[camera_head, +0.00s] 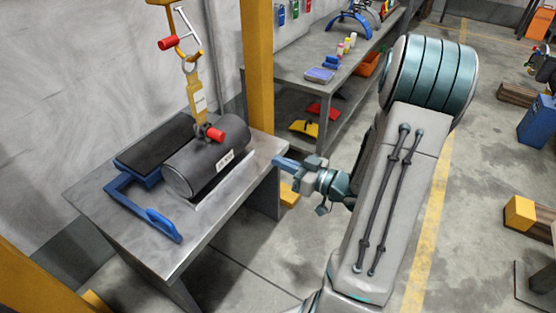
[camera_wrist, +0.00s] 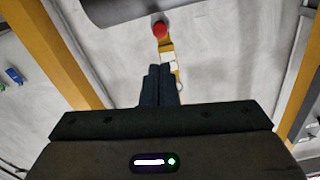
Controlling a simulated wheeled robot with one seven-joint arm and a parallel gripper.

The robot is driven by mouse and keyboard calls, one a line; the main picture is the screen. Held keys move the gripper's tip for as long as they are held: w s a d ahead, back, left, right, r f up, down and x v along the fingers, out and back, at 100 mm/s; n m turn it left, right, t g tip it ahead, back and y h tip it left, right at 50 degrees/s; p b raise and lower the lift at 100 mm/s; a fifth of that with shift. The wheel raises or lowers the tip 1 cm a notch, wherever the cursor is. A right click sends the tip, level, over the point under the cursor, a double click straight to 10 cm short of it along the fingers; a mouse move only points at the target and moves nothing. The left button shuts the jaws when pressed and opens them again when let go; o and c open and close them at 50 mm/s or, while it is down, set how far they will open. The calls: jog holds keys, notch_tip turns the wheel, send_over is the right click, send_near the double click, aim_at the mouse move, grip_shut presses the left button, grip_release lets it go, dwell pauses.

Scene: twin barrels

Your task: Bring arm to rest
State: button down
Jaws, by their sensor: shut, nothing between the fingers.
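My gripper (camera_head: 280,163) is at the right end of the metal table in the head view, its fingers pointing left toward the barrel. In the wrist view the two dark fingers (camera_wrist: 160,82) are together with nothing between them. My arm is bent and stands to the right of the table. A dark grey barrel (camera_head: 180,173) with a white label lies on its side on the table (camera_head: 155,245). A gap shows between the fingers and the barrel. The barrel's lower edge (camera_wrist: 125,10) also shows at the top of the wrist view.
A yellow hoist hook (camera_head: 196,100) with red parts hangs at the barrel. A blue frame (camera_head: 160,222) lies on the table beside it. A yellow post (camera_head: 257,65) and a workbench (camera_head: 290,68) stand behind. Open floor (camera_head: 460,180) lies to the right of my arm.

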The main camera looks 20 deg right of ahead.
dwell(0.3)
notch_tip(320, 180, up, 18)
jog(key=w+d+m+g+h+p, duration=0.35)
jog(key=h+p, duration=0.85)
jog(key=p, duration=0.4)
jog(key=s+a+r+m+g+p, duration=0.1)
jog(key=s+a+r+g+p, duration=0.3)
jog(key=s+a+r+p, duration=0.2)
jog(key=s+a+r+m+g+y+p, duration=0.1)
jog(key=s+a+r+g+p, duration=0.3)
jog(key=s+r, duration=0.6)
jog(key=s+a+p, duration=0.2)
jog(key=s, duration=0.1)
jog(key=shift+a+r, duration=0.15)
jog(key=shift+a, duration=0.05)
